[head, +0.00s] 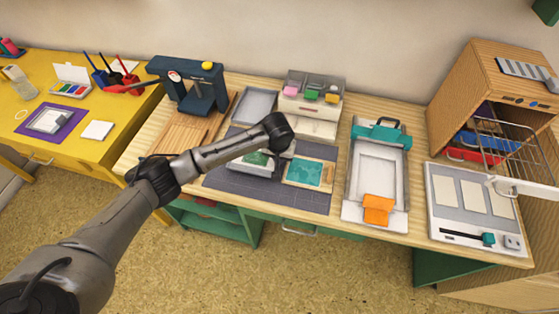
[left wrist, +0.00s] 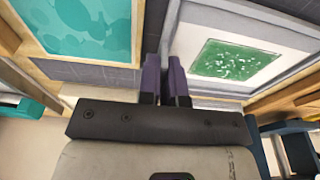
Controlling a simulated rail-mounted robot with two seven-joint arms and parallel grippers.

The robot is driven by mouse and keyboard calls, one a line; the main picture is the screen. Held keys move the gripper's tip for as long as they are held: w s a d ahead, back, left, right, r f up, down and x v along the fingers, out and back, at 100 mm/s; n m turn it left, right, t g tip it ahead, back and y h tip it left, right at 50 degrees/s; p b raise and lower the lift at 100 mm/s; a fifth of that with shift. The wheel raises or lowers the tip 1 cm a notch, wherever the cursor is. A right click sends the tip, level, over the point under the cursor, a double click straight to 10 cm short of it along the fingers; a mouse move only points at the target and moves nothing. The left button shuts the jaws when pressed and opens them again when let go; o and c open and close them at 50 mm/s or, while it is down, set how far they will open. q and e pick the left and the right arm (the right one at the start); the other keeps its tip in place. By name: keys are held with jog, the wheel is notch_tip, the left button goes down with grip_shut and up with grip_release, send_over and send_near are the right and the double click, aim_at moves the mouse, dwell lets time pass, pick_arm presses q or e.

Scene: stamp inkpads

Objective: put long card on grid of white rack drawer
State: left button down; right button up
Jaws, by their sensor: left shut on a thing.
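My left gripper (left wrist: 164,75) is at the work mat, its fingers close together in the left wrist view. Right beside the fingers is a white panel with a green speckled print (left wrist: 238,60). In the head view my left wrist (head: 278,132) hides the fingertips. The white-fronted rack drawer (head: 526,187) is pulled out of the wooden cabinet at the right, its wire grid (head: 507,146) showing. My right gripper is not in view.
A turquoise pad in a wooden frame (head: 308,173) lies on the dark mat (head: 245,197). A white press with a teal clamp (head: 378,170) and a trimmer with pale cards (head: 473,233) stand between the mat and cabinet. A white drawer box (head: 309,127) stands behind.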

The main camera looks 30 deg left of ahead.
pick_arm(q)
jog(key=shift+f, duration=0.8)
jog(key=c, duration=1.3)
grip_release()
jog(key=shift+f, duration=0.1)
